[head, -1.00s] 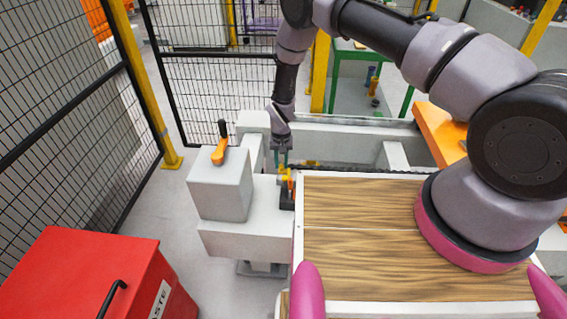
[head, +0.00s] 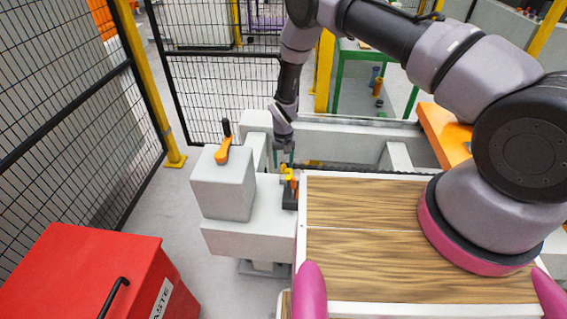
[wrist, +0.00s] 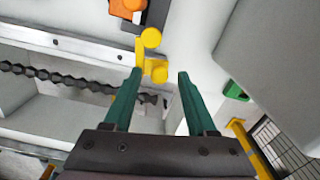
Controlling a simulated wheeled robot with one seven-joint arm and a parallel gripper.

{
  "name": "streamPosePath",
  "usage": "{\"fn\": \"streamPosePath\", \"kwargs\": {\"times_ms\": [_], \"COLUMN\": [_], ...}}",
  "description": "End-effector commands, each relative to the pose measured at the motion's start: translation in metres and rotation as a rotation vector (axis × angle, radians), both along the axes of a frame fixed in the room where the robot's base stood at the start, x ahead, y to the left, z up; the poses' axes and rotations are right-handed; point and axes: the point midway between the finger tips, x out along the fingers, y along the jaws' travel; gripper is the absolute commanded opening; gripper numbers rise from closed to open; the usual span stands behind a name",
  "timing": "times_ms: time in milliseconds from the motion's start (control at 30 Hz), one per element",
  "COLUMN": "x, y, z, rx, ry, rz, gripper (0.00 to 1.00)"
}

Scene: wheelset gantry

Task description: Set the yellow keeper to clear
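The yellow keeper (head: 287,172) is at the near side of the gantry beam, by the left edge of the wood-topped surface. In the wrist view the keeper (wrist: 156,69) shows as a small yellow block and plate with a round knob beside it. My gripper (head: 284,158) points down just behind the keeper. In the wrist view its two green fingers (wrist: 159,77) are apart with nothing clamped between them. The keeper lies just past the fingertips, between their lines. Whether a finger touches it I cannot tell.
An orange part on a dark mount (wrist: 128,6) sits close by. The wood-topped surface (head: 370,255) lies to the right, a red bin (head: 80,275) front left, mesh fencing (head: 70,110) behind it.

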Motion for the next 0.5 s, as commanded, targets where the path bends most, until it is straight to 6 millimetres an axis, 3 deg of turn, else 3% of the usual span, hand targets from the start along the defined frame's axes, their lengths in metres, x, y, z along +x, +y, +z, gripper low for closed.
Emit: {"fn": "streamPosePath", "kwargs": {"times_ms": [267,500], "x": [0.001,0.001], "y": [0.000,0.000], "z": [0.008,0.052], "rx": [0.000,0.001], "ry": [-0.001,-0.002], "rz": [0.000,0.000], "gripper": [0.57,0.57]}}
